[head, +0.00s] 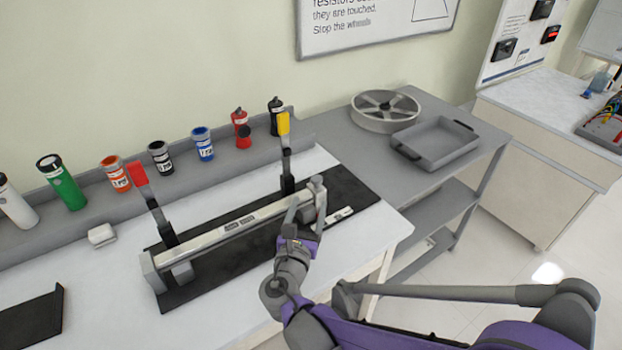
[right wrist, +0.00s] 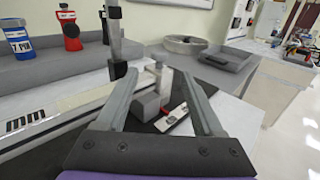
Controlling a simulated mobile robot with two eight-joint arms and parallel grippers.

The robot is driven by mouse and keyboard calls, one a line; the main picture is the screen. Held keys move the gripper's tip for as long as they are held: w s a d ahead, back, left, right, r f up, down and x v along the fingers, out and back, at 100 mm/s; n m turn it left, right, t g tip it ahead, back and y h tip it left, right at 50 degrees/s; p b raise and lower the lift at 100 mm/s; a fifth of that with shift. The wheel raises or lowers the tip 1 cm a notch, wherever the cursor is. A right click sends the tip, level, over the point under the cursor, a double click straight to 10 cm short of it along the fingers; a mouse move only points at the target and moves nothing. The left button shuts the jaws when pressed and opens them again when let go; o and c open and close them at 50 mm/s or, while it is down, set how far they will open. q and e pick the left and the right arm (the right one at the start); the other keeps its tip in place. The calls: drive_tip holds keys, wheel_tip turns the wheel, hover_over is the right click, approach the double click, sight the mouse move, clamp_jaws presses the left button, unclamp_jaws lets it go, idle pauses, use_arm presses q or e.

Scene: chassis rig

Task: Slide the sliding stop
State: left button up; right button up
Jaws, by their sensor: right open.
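The rig is a long pale rail (head: 240,220) on a black base plate (head: 215,283). A red-tipped lever (head: 150,200) stands toward its left end and a yellow-tipped lever (head: 285,150) toward its right end. A grey block (right wrist: 147,106), which looks like the sliding stop, sits at the rail's right end between my right gripper's fingers in the right wrist view. My right gripper (right wrist: 160,78) is open, its two fingers spread on either side of the block. Whether a finger touches it I cannot tell. In the head view the gripper (head: 306,207) partly hides this end. My left gripper is not in view.
A white label strip (head: 341,214) lies on the plate right of the gripper. Several bottles and torches stand on the back ledge (head: 325,128). A spoked wheel (head: 385,110) and a grey tray (head: 435,144) are on the side table. A small white block (head: 102,235) lies left.

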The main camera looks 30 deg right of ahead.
sight(316, 182)
drive_tip(key=x, duration=1)
drive_tip(key=shift+w+d+r, duration=0.2)
drive_tip(key=shift+w+r, duration=0.05)
clamp_jaws()
idle(1.1)
